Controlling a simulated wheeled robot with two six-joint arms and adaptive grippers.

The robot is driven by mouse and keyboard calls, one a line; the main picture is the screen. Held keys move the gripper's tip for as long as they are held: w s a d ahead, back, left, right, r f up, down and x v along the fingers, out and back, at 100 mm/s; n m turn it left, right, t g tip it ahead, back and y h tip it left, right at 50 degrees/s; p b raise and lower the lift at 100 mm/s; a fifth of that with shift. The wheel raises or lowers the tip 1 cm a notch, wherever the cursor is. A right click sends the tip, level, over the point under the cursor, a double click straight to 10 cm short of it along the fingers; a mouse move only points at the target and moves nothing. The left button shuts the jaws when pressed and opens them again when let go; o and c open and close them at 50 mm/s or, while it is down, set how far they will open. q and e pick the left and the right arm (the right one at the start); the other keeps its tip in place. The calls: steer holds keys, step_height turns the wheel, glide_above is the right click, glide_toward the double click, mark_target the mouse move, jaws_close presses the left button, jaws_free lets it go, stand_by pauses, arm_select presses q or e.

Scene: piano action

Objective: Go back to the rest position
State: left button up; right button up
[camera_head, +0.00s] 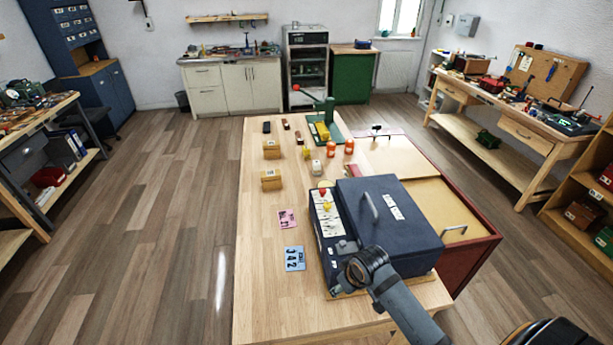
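My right arm comes in from the lower right, and its dark wrist end with the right gripper (350,265) is over the near left corner of the dark blue machine (375,215). The fingers are small and partly hidden by the wrist, so I cannot tell whether they are open or shut. I cannot tell whether the gripper touches the machine. The machine has a lid with a handle, and a red and a yellow button on its left panel. My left gripper is not in view.
The wooden table (262,235) holds a blue card (294,259), a pink card (287,219), small cardboard boxes (271,180), orange bottles (331,147) and a green press (326,118). A red-sided cabinet (470,264) adjoins its right side. The floor at left is clear.

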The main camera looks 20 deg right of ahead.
steer(key=s+a+r+m, duration=0.25)
steer(key=s+r, duration=0.35)
steer(key=s, duration=0.5)
step_height(320, 180, down, 34)
steer(key=s+d+g+b, duration=0.1)
steer(key=s+d+b, duration=0.1)
steer(key=b, duration=0.4)
steer(key=s+d+f+g+b, duration=0.1)
steer(key=s+f+b, duration=0.2)
steer(key=s+f, duration=1.5)
steer(key=shift+s+f+h+b, duration=0.2)
steer(key=shift+f+h+b, duration=0.2)
steer(key=shift+f, duration=0.1)
